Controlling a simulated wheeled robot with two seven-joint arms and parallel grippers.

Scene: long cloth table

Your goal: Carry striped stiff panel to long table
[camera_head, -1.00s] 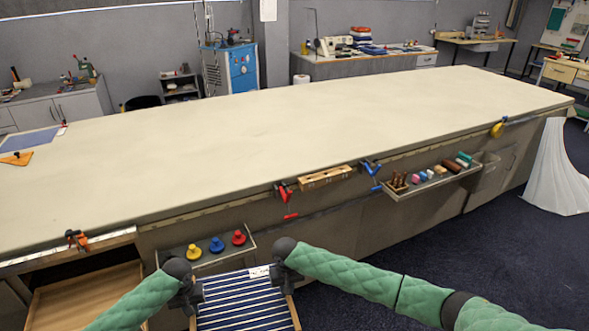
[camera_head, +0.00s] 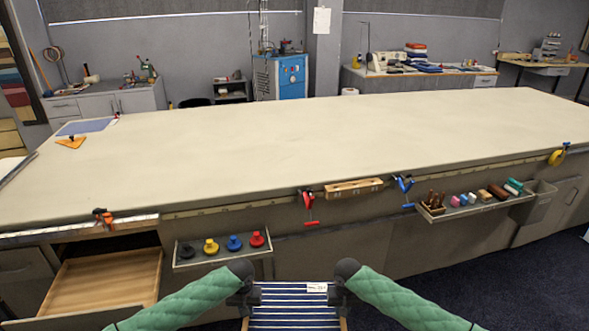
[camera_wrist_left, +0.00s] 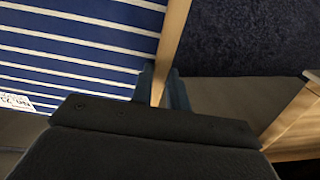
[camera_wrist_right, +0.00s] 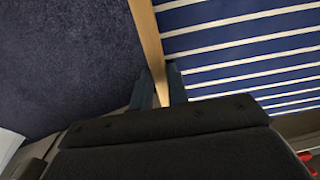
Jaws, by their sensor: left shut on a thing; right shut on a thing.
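The striped stiff panel (camera_head: 294,306) is blue with white stripes, a wooden edge on each side and a white label near its far end. It is low at the bottom middle of the head view, in front of the long table (camera_head: 290,140), whose pale cloth top is mostly bare. My left gripper (camera_head: 245,296) is shut on the panel's left wooden edge, also seen in the left wrist view (camera_wrist_left: 162,90). My right gripper (camera_head: 342,292) is shut on its right wooden edge, also seen in the right wrist view (camera_wrist_right: 160,88). The panel's near end is out of view.
An open wooden drawer (camera_head: 105,280) juts out at left. A tray of coloured knobs (camera_head: 222,248) and a tray of small blocks (camera_head: 475,198) stick out from the table front. Clamps (camera_head: 308,205) sit along the front edge. A blue sheet (camera_head: 86,126) and orange tool lie at far left.

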